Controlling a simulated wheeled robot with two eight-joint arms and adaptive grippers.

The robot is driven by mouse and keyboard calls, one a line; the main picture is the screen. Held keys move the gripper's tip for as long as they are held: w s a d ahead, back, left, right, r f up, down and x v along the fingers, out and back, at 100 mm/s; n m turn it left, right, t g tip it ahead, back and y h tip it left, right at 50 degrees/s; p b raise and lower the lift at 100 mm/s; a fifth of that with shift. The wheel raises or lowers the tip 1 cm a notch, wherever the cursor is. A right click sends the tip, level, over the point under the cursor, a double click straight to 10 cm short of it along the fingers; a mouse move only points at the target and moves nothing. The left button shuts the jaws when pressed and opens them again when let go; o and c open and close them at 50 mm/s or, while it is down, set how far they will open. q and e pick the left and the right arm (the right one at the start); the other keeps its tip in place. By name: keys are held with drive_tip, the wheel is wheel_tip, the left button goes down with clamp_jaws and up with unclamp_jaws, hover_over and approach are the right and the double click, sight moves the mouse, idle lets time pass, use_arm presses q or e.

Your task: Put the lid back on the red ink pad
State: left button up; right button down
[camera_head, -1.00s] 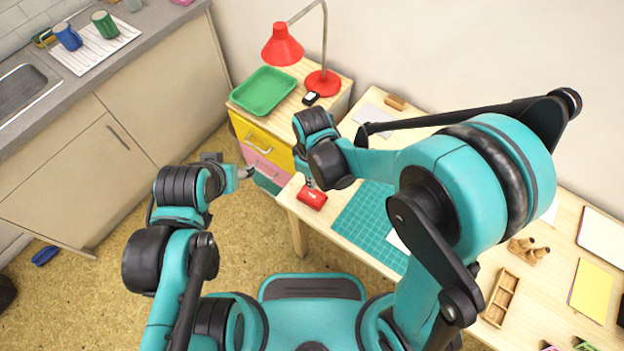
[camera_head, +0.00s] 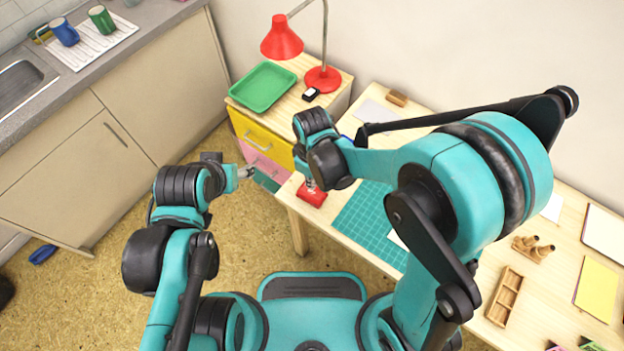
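The red ink pad (camera_head: 311,197) lies at the near left corner of the wooden desk, beside the green cutting mat (camera_head: 362,222). My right gripper (camera_head: 311,187) points down at the top of the pad, and its fingertips look to be at or just over it. Whether it grips a lid, and whether the lid is on the pad, is too small to tell. My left gripper (camera_head: 247,172) is over the floor left of the desk, apart from the pad; its finger opening is too small to judge.
A drawer cabinet with a green tray (camera_head: 263,87), red lamp (camera_head: 283,40) and small black-and-white item (camera_head: 311,94) stands behind. A bit of blue (camera_head: 346,138) shows behind my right arm. A wooden organizer (camera_head: 503,296) and yellow sheet (camera_head: 596,290) lie right.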

sight(312, 192)
drive_tip(key=shift+f+b, duration=1.75)
drive_tip(key=shift+f, duration=0.3)
drive_tip(key=shift+r, duration=0.1)
drive_tip(key=shift+r+p, duration=2.8)
drive_tip(key=shift+r, duration=0.7)
drive_tip(key=s+d+r+m+t, duration=0.2)
drive_tip(key=d+r+m+t, duration=0.1)
drive_tip(key=d+r+m, duration=0.2)
drive_tip(key=s+d+r+m+t, duration=0.3)
drive_tip(key=d+r+m, duration=0.3)
drive_tip(key=d+r, duration=0.3)
drive_tip(key=d+t, duration=0.1)
drive_tip(key=d, duration=0.3)
drive_tip(key=shift+r+m, duration=0.15)
drive_tip(key=shift+m, duration=0.15)
